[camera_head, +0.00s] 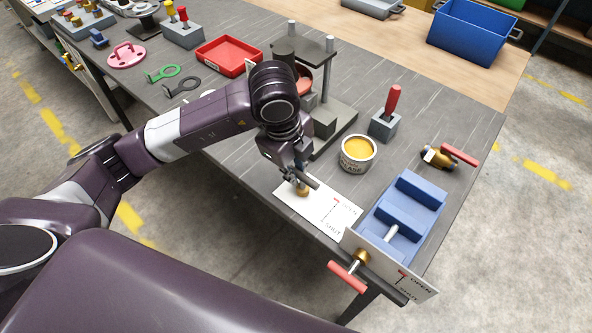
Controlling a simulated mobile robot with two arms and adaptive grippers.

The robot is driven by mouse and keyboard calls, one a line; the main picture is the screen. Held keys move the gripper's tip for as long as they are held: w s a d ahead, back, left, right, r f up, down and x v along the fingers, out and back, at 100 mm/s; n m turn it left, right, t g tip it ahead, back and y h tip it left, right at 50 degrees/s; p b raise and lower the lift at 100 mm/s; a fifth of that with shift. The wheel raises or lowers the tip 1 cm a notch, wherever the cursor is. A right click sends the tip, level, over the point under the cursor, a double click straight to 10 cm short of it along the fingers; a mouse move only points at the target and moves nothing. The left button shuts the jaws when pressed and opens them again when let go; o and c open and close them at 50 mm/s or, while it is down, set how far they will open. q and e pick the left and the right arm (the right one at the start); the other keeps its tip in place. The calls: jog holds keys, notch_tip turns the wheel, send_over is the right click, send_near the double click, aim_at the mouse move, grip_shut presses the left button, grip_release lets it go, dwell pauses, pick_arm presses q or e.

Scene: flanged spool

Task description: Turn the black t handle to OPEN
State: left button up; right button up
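A white plate (334,212) marked OPEN and SHUT, with a red pointer mark, lies flat near the table's front edge. A brass fitting (303,191) stands on its left part. A dark bar (311,182), which looks like the black T handle, sits on top of the fitting, partly hidden by my gripper. My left gripper (298,177) points down right at the bar. The fingers and the bar are both dark and small, so I cannot tell whether the gripper is shut on it. My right gripper is not in view.
A yellow grease can (357,154) and a grey press stand (335,125) are close behind the plate. A red T handle (347,276) sticks out from an upright OPEN/SHUT plate (385,262) at the front edge.

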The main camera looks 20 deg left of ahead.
pick_arm(q)
jog(key=o, duration=0.3)
jog(key=shift+o, duration=0.2)
notch_tip(320, 180, up, 12)
jog(key=s, duration=0.2)
jog(key=shift+s+a, duration=0.15)
jog(key=shift+a, duration=0.2)
jog(key=shift+f, duration=0.15)
